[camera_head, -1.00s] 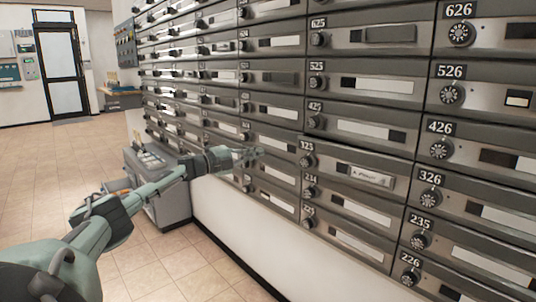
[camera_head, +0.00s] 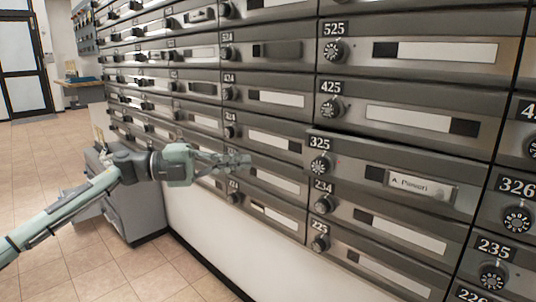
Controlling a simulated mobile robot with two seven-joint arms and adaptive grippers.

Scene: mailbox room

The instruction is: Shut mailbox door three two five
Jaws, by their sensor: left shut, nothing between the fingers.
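The mailbox door numbered 325 (camera_head: 388,178) is in the middle right of the head view. It has a round dial at its left and a name label at its right. Its top edge stands slightly proud of the door above, so it looks a little ajar. My left gripper (camera_head: 243,160) is shut and empty. It is in front of the column of boxes to the left of door 325, apart from that door. My right gripper is not in view.
Door 425 (camera_head: 420,112) is above and door 234 (camera_head: 385,228) below. A grey cabinet (camera_head: 135,205) stands on the floor against the wall behind my left arm. The tiled floor at the left is open, with a dark-framed glass door (camera_head: 22,75) far back.

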